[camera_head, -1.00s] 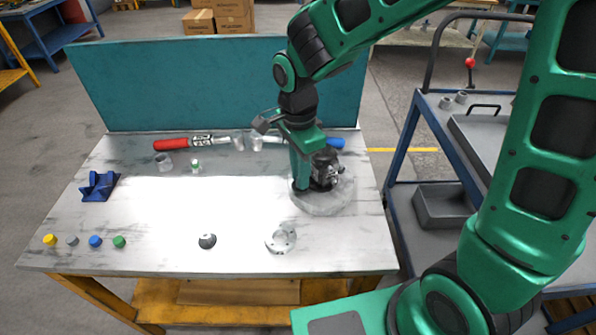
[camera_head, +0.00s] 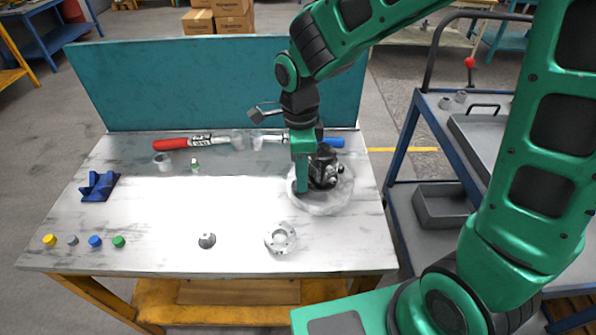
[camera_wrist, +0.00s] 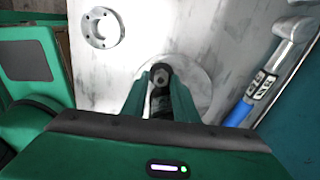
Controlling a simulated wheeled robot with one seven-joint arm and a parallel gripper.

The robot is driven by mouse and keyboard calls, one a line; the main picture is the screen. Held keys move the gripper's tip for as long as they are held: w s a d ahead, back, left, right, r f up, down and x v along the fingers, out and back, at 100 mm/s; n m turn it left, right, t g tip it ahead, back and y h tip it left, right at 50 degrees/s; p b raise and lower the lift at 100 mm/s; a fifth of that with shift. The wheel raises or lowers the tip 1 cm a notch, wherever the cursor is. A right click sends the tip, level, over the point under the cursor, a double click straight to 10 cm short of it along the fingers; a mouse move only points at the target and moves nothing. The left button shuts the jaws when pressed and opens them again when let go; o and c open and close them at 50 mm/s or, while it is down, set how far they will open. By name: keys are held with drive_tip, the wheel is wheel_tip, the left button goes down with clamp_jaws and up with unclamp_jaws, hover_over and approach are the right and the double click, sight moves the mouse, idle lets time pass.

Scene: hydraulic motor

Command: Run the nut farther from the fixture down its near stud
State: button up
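The black and grey hydraulic motor (camera_head: 323,170) stands on a pale round base (camera_head: 325,203) at the right of the table. My gripper (camera_head: 301,188) points down at the motor's left front side, partly covering it. In the wrist view my two green fingers (camera_wrist: 160,85) stand apart, with a dark part of the motor and its grey top (camera_wrist: 160,76) showing between them. Whether they grip anything is unclear. The nuts and studs are too small or hidden to make out. A grey flange ring (camera_head: 281,238) lies in front, also in the wrist view (camera_wrist: 103,27).
A red-handled wrench (camera_head: 185,143) and a blue-handled tool (camera_head: 330,142) lie at the back before a teal panel (camera_head: 220,85). The table's middle is clear.

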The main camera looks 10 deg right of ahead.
drive_tip(key=shift+a+r, duration=0.1)
drive_tip(key=shift+a, duration=0.05)
drive_tip(key=n, duration=1)
idle(0.4)
idle(0.5)
clamp_jaws()
drive_tip(key=shift+m, duration=0.5)
